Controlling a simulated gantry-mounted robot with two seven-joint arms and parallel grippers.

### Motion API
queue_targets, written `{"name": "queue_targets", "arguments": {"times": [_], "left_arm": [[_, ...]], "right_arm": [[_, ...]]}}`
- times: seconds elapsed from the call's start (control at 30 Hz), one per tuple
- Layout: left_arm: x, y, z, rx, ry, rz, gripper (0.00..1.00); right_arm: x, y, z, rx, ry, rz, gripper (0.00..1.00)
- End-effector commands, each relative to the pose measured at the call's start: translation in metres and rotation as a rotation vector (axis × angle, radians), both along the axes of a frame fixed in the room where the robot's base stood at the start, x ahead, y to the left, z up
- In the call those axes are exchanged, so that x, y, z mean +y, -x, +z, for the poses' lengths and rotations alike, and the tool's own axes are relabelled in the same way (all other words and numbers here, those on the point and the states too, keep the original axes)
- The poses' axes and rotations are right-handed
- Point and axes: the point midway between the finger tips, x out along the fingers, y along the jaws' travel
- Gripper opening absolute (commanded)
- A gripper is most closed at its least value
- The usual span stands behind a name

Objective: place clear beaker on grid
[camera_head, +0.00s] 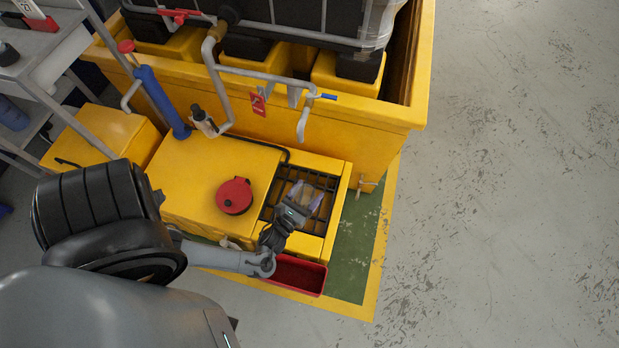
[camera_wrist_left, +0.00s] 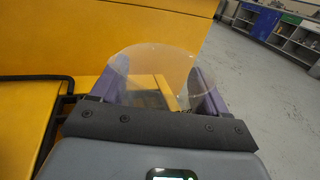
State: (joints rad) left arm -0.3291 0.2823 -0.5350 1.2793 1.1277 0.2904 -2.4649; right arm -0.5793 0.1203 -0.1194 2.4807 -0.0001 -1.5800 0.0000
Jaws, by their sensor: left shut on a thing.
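The clear beaker (camera_head: 306,193) is between the fingers of my left gripper (camera_head: 302,205), which is shut on it over the black grid (camera_head: 283,185). The grid is set in the yellow unit's right end. In the left wrist view the clear beaker (camera_wrist_left: 152,64) is see-through, with its round rim showing between the two purple fingers of the left gripper (camera_wrist_left: 155,92). Part of the grid shows dimly through it. The gripper covers part of the grid in the head view, and I cannot tell whether the beaker touches it. My right gripper is not in view.
A red round lid (camera_head: 234,195) sits on the yellow top left of the grid. A red tray (camera_head: 298,274) is below the grid's front edge. A large yellow bund (camera_head: 370,122) with pipes stands behind. The floor at right is clear.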

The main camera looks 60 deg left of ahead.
Motion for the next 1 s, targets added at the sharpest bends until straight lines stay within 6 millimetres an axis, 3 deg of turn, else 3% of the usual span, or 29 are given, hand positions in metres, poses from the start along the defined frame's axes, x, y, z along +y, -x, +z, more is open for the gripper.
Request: {"name": "queue_targets", "arguments": {"times": [0.03, 0.2, 0.5, 0.77, 1.0], "left_arm": [[0.011, -0.004, -0.012, 0.000, -0.007, 0.001, 0.45], [0.042, -0.020, -0.034, 0.000, -0.005, 0.001, 0.45], [0.080, -0.040, -0.057, 0.000, -0.002, 0.000, 0.45], [0.086, -0.042, -0.064, 0.000, -0.001, 0.001, 0.45], [0.085, -0.042, -0.093, 0.001, 0.000, 0.002, 0.45]], "right_arm": [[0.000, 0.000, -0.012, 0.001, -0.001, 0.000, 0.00], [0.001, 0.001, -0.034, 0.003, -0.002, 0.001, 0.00], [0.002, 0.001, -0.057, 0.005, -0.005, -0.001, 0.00], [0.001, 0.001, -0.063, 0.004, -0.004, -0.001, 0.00], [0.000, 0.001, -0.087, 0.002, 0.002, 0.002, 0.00]]}}
